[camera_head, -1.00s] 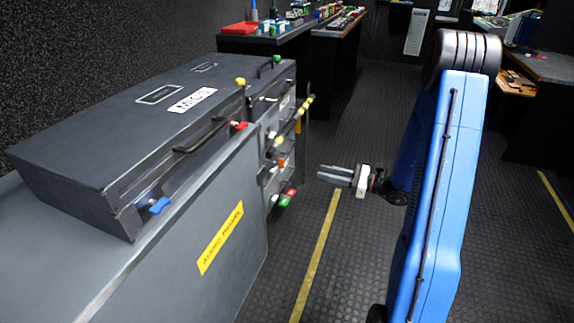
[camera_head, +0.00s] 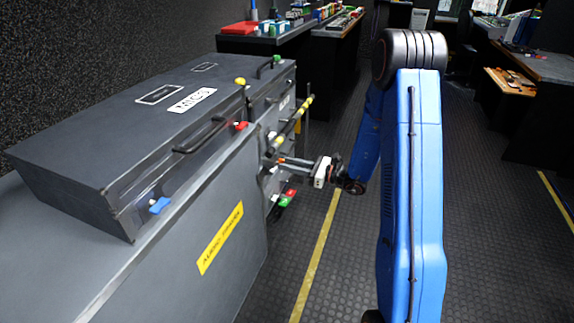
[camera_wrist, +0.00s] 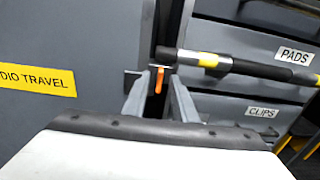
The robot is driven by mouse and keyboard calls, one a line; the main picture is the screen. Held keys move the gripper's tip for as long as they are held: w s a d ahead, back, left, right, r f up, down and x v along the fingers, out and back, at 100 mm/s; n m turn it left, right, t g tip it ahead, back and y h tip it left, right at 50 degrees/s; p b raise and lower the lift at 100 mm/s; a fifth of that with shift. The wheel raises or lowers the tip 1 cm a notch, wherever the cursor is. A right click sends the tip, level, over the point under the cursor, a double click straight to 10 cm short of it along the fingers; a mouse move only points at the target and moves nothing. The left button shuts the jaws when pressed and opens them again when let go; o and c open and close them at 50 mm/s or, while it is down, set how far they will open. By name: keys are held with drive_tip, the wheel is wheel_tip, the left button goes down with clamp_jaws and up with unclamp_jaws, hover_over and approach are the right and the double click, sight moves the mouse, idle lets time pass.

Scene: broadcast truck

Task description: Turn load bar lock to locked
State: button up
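The load bar (camera_head: 290,127), black with yellow bands, runs across the drawer fronts; it also shows in the wrist view (camera_wrist: 245,68). A small orange lever (camera_wrist: 159,80), which looks like the load bar lock, hangs nearly upright at the bar's left end. My gripper (camera_head: 282,163) is at the cabinet front, below the bar. In the wrist view my gripper (camera_wrist: 158,100) is open, with one finger on each side of the orange lever. I cannot tell whether either finger touches it. In the head view my gripper mostly hides the lever.
A dark case labelled MICS (camera_head: 120,125) lies on the grey cabinet with the yellow AUDIO TRAVEL label (camera_head: 220,238). Drawers labelled PADS (camera_wrist: 225,40) and CLIPS (camera_wrist: 235,107) are close to my gripper. Red and green tabs (camera_head: 285,198) stick out below. The floor (camera_head: 350,270) to the right is clear.

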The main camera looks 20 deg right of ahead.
drive_tip(key=shift+w+a, duration=0.25)
drive_tip(key=shift+a, duration=0.15)
clamp_jaws()
drive_tip(key=m, duration=1.8)
drive_tip(key=shift+w+d+f, duration=0.2)
drive_tip(key=shift+f, duration=0.05)
idle(0.4)
